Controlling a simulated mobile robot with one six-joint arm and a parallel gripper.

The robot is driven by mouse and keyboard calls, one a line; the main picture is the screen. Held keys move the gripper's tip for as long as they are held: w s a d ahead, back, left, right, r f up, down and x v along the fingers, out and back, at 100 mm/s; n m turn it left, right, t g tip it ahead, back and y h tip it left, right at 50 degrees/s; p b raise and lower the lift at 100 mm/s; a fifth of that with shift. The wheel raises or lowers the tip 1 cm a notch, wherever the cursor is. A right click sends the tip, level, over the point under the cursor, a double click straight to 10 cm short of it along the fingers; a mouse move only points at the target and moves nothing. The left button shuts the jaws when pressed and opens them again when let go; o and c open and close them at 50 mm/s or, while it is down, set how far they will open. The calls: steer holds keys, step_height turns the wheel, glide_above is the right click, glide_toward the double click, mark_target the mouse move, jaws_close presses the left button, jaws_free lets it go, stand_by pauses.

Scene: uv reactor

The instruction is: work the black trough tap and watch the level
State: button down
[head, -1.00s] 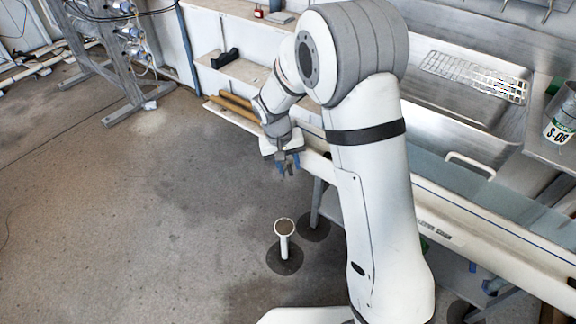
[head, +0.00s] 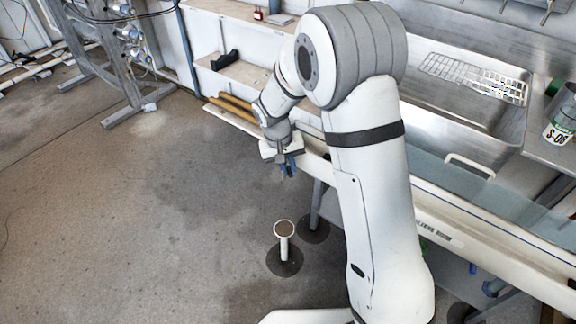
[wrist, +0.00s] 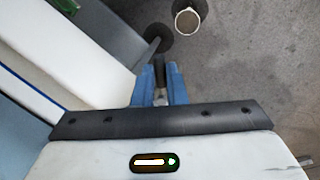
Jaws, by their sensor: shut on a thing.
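My gripper (head: 287,170) is at the outer side of the long white trough (head: 500,240), near its far end. In the wrist view, its blue fingers (wrist: 160,88) are shut on a small dark piece, the black tap (wrist: 159,66), mostly hidden between them. The tap cannot be made out in the head view. The trough's white wall (wrist: 75,50) runs along the left of the wrist view. Grey-blue water seems to fill the trough in the head view, but its exact level cannot be read.
A white funnel-topped standpipe (head: 284,230) rises from the floor below my gripper. Steel sinks (head: 460,110) stand behind the trough, with a labelled container (head: 562,125) at the right. A metal frame (head: 115,60) stands far left. The floor between is clear.

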steer(key=shift+d+n, duration=0.1)
steer(key=shift+n, duration=0.2)
steer(key=shift+w+d+r+n+t+y+p, duration=0.2)
steer(key=shift+d+n+p, duration=0.3)
steer(key=shift+n, duration=0.85)
steer(key=shift+w+d+f+n+t+y+p, duration=0.25)
steer(key=shift+n+p, duration=0.4)
steer(key=shift+n, duration=0.65)
steer(key=shift+w+d+r+n+t+h+p, duration=0.2)
steer(key=shift+d+n+p, duration=0.35)
steer(key=shift+n, duration=0.8)
steer(key=shift+y, duration=0.25)
steer(key=c, duration=1.5)
jaws_free()
steer(key=shift+s+f, duration=0.1)
steer(key=shift+f, duration=0.1)
